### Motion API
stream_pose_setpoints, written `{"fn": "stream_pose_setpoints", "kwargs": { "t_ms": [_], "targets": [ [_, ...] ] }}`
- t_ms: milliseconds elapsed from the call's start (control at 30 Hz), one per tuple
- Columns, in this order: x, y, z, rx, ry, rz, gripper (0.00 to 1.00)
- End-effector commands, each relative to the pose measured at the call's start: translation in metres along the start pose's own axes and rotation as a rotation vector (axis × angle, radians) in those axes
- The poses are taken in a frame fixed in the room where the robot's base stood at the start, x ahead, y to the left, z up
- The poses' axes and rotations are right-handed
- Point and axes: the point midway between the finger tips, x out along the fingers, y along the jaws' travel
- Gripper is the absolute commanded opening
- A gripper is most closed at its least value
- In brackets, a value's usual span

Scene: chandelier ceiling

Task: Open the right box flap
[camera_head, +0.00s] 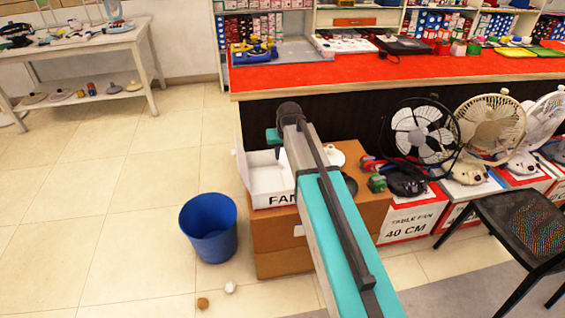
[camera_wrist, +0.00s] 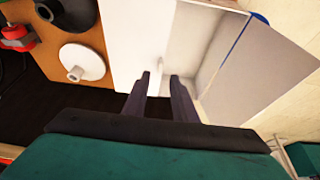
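The white box (camera_head: 270,198), marked "FAN", sits on brown cardboard, with its top showing an open inside. Its left flap (camera_head: 241,165) stands out at the left; the wrist view shows a pale grey flap (camera_wrist: 262,75) on the picture's right. A broad white panel (camera_wrist: 130,40), seemingly the right flap, lies on the other side of the box inside (camera_wrist: 208,50); its tilt is unclear. In the head view my arm hides that side. My gripper (camera_wrist: 160,77) is open, its two dark fingers apart near the panel's inner edge. Contact cannot be told.
Brown cardboard boxes (camera_head: 278,238) support the white box. White round parts (camera_wrist: 82,62) lie close beside the panel. A blue bin (camera_head: 208,230) stands at left, fans (camera_head: 420,130) and a black chair (camera_head: 515,230) at right. A red-topped counter (camera_head: 400,68) runs behind. Left floor is mostly clear.

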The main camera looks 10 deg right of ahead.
Motion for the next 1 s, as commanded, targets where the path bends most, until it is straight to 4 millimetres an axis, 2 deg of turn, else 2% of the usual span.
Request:
{"fn": "stream_pose_setpoints", "kwargs": {
  "t_ms": [300, 500, 967, 1000],
  "targets": [
    [0.045, 0.000, -0.001, 0.000, -0.002, 0.000, 0.25],
    [0.065, 0.000, 0.000, 0.000, -0.001, 0.000, 0.25],
    [0.072, 0.000, 0.000, 0.000, 0.000, 0.000, 0.25],
    [0.072, 0.000, 0.000, 0.000, 0.000, 0.000, 0.18]
  ]
}}
